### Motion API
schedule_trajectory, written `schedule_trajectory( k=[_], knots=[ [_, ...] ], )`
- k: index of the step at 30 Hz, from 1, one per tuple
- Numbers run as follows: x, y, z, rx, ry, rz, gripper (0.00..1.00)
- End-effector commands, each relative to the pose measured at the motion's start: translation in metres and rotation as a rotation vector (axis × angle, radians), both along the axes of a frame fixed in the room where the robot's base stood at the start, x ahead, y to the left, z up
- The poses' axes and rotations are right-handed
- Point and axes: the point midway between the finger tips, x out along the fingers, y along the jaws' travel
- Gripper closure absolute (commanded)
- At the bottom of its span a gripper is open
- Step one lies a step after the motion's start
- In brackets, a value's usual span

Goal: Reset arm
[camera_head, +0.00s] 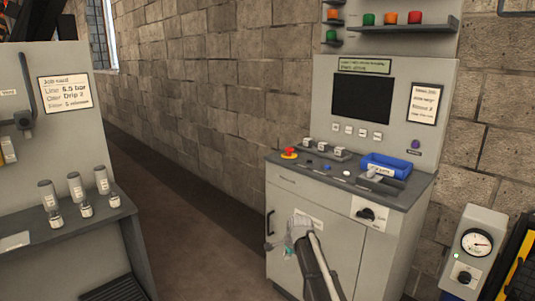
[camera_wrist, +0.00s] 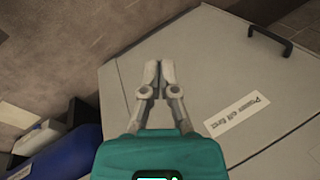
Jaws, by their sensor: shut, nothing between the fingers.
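My gripper (camera_head: 299,223) is in front of the doors of a grey control cabinet (camera_head: 287,191), below its counter, in the head view. In the wrist view my gripper (camera_wrist: 157,72) shows two grey fingers on a teal body. The fingertips are together with nothing between them. Behind them is the cabinet door (camera_wrist: 198,55), with a white label (camera_wrist: 237,117) and a dark handle (camera_wrist: 269,40). I cannot tell how far the fingertips are from the door. My arm partly hides the cabinet front in the head view.
The cabinet counter holds a red stop button (camera_head: 289,153) and a blue tray (camera_head: 386,166). A gauge box (camera_head: 475,248) stands at the right. A grey bench (camera_head: 67,232) with several small canisters stands at the left. The floor (camera_head: 190,235) between is clear.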

Motion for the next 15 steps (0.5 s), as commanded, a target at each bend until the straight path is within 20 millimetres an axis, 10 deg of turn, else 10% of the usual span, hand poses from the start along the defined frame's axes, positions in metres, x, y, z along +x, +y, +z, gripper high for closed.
schedule_trajectory(
  k=[15],
  knots=[
    [-0.175, -0.065, -0.01, -0.26, 0.098, 0.671, 1.0]
  ],
)
